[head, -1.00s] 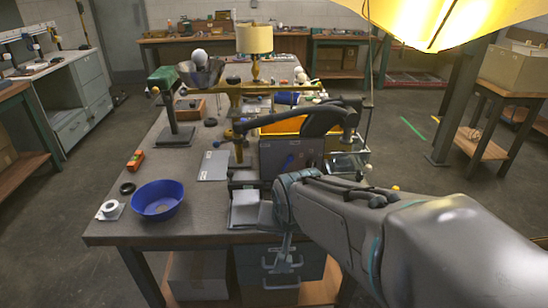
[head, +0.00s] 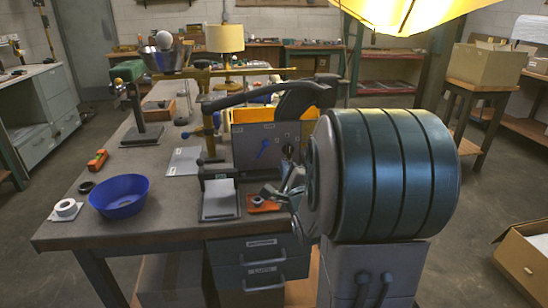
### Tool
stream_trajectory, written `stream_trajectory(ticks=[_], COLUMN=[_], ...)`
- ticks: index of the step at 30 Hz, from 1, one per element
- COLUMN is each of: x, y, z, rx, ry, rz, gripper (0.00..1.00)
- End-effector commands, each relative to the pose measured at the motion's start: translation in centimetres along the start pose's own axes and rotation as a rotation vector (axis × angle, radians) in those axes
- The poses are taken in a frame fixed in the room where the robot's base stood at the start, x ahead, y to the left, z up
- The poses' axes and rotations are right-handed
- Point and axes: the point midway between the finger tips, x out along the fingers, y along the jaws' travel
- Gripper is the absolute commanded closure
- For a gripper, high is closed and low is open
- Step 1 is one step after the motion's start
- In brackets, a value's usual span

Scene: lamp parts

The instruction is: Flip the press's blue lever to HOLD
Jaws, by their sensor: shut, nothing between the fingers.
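Small pale labels are on the panel, too small to read. My gripper (head: 272,191) is shut and empty, low and to the right of the lever, in front of the panel and apart from the lever. My own arm hides part of the gripper and the right side of the press.
A dark curved arm (head: 270,92) spans above the panel. A grey block (head: 219,200) and an orange plate (head: 263,204) lie in front of it. Drawers (head: 262,270) are below.

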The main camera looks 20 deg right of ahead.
Motion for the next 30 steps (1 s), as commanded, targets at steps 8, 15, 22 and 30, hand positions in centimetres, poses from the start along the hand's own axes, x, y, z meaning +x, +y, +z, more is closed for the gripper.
stream_trajectory(ticks=[8, 15, 22, 30], x=[0.0, 1.1, 5.1, 8.9], y=[-0.1, -0.1, -0.1, -0.2], z=[0.0, 0.0, 0.1, 0.1], rx=[0.013, 0.012, 0.01, 0.01], ry=[-0.005, -0.004, -0.005, -0.004], rz=[-0.009, -0.007, -0.006, -0.007], gripper=[1.0, 1.0, 1.0, 1.0])
